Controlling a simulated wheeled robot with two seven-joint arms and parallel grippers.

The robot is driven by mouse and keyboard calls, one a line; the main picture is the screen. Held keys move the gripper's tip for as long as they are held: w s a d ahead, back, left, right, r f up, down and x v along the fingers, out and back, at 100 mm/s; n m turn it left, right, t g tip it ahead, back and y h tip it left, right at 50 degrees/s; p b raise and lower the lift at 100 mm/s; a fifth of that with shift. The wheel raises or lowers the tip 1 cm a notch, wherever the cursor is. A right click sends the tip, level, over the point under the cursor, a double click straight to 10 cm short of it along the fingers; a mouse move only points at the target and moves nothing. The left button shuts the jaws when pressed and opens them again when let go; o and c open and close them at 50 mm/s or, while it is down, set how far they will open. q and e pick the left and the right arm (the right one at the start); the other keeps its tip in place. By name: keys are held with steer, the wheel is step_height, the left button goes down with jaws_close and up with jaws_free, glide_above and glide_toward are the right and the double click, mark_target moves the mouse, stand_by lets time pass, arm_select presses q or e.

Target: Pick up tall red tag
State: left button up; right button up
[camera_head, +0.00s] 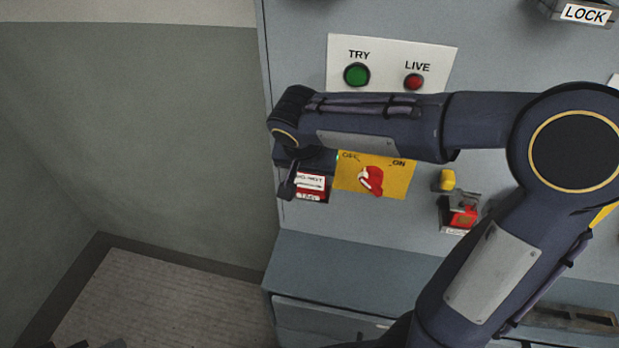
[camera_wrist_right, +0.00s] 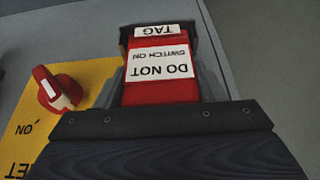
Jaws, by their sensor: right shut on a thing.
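The tall red tag (camera_head: 309,188) bears white labels reading DO NOT SWITCH ON and TAG. It sits at the left edge of the grey panel in the head view, partly covered by my right gripper (camera_head: 292,181). In the right wrist view the tag (camera_wrist_right: 161,91) stands between the two fingers of my right gripper (camera_wrist_right: 160,84), which is shut on it. The tag's top end is in or against a dark holder (camera_wrist_right: 126,42). I cannot tell whether it is clear of the holder. My left gripper is not clearly in view.
A yellow plate with a red rotary switch (camera_head: 371,180) is right beside the tag; the switch also shows in the right wrist view (camera_wrist_right: 58,89). A green TRY button (camera_head: 357,75) and red LIVE button (camera_head: 414,82) are above. A yellow piece (camera_head: 444,180) and a red padlock-like item (camera_head: 463,217) are to the right.

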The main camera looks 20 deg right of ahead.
steer(key=shift+c, duration=0.8)
steer(key=shift+r, duration=0.1)
steer(key=shift+r, duration=0.6)
steer(key=s+r, duration=1.1)
steer(key=s, duration=0.3)
steer(key=shift+a+r+b, duration=0.3)
steer(key=shift+a+b, duration=0.1)
